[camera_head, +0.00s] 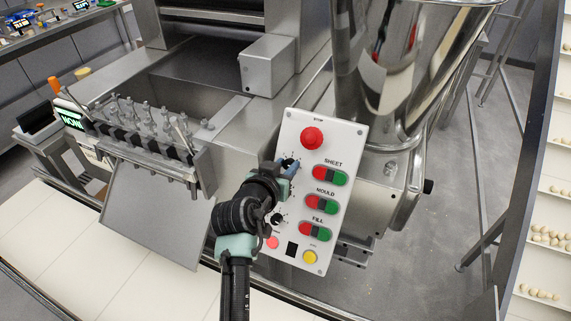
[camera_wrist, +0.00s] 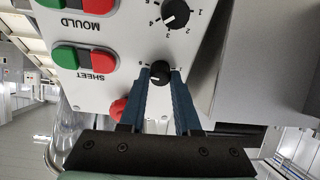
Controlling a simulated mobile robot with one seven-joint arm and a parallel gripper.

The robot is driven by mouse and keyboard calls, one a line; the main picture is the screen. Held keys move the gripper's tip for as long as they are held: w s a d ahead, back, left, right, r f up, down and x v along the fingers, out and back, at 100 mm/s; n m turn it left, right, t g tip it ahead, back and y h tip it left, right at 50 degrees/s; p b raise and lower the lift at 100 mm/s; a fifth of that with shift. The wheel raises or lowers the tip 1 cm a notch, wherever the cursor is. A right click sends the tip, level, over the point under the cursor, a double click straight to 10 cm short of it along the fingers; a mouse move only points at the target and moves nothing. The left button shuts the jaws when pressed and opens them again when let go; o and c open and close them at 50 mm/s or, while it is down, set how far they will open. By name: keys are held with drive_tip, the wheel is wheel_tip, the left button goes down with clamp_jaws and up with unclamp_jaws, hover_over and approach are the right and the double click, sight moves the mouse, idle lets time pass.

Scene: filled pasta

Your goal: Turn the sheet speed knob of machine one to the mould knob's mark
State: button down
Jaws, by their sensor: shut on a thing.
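The white control panel (camera_head: 312,135) of the machine carries a column of black dial knobs. My gripper (camera_head: 287,167) is at the knob in the SHEET row. In the wrist view, which shows the panel upside down, the two blue fingers of my gripper (camera_wrist: 160,88) stand on either side of the black sheet knob (camera_wrist: 160,73). Much of its number ring is hidden by the fingers, and its pointer is hard to read. The mould knob (camera_wrist: 176,14) is clear of the fingers, its white pointer towards the lower left, near the 4. In the head view my wrist hides the mould knob.
A red stop button (camera_head: 312,137) sits above the knobs. Red-green SHEET (camera_head: 330,175), MOULD (camera_head: 322,204) and FILL (camera_head: 315,231) buttons lie right of them. A lower knob (camera_head: 278,219) shows beside my wrist. A steel hopper (camera_head: 405,70) stands behind the panel.

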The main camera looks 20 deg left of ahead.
drive_tip(key=n+p, duration=0.1)
drive_tip(key=n, duration=0.1)
drive_tip(key=n+y+p, duration=0.1)
drive_tip(key=n+p, duration=0.1)
drive_tip(key=n, duration=0.1)
drive_tip(key=shift+d+r, duration=0.1)
drive_tip(key=shift+r, duration=0.1)
drive_tip(key=shift+f+n+g+y+p, duration=0.15)
drive_tip(key=shift+n+g+y+p, duration=0.25)
drive_tip(key=shift+n+p, duration=1.5)
drive_tip(key=shift+n+b, duration=0.4)
drive_tip(key=shift+n, duration=0.1)
drive_tip(key=c, duration=0.6)
unclamp_jaws()
drive_tip(key=b+v, duration=0.1)
drive_tip(key=v, duration=0.5)
drive_tip(key=b+v, duration=0.1)
drive_tip(key=v, duration=0.6)
drive_tip(key=shift+a, duration=0.2)
drive_tip(key=shift+w, duration=0.1)
